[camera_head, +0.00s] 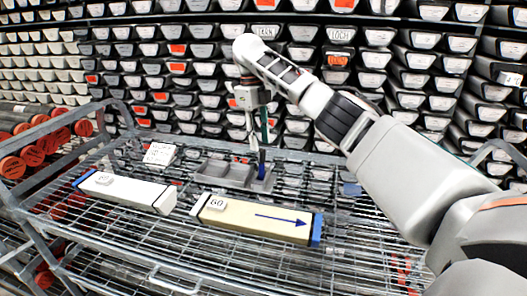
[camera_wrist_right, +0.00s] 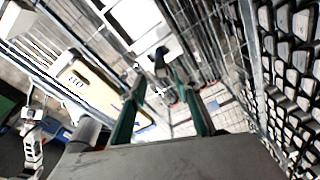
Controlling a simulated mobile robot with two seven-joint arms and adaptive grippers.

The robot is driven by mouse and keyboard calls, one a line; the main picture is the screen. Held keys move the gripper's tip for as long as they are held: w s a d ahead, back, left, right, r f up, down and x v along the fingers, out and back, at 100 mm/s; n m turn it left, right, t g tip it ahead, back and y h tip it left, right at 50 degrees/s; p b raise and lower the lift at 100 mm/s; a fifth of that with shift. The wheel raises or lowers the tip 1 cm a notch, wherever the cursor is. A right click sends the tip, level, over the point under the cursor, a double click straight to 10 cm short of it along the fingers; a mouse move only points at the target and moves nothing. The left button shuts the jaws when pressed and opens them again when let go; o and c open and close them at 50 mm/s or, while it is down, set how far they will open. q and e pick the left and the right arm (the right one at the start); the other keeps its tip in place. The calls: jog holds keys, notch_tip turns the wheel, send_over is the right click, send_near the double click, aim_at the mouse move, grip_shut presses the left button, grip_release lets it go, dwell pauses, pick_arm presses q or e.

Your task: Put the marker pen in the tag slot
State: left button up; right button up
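The marker pen (camera_head: 262,163) is dark blue and stands roughly upright at the right end of the grey compartment tray (camera_head: 207,171). My right gripper (camera_head: 263,143) points down directly above the pen. In the right wrist view its green fingers (camera_wrist_right: 160,85) stand apart, and the dark pen (camera_wrist_right: 160,63) shows between and just beyond the tips, with gaps on both sides. I cannot tell how deep the pen sits or whether its lower end touches the tray floor. A white jointed arm part, seemingly my left gripper (camera_wrist_right: 32,115), shows small at the left edge of the wrist view.
The tray stands on a wire-mesh rack (camera_head: 150,240). A long cream core box (camera_head: 245,218) with a blue arrow and a white box (camera_head: 125,190) lie in front. A small white labelled block (camera_head: 160,153) stands left of the tray. Stacked core liners fill the back.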

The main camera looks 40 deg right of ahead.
jog(key=shift+w+a+r, duration=0.1)
jog(key=shift+w+r, duration=0.1)
jog(key=shift+r, duration=1.15)
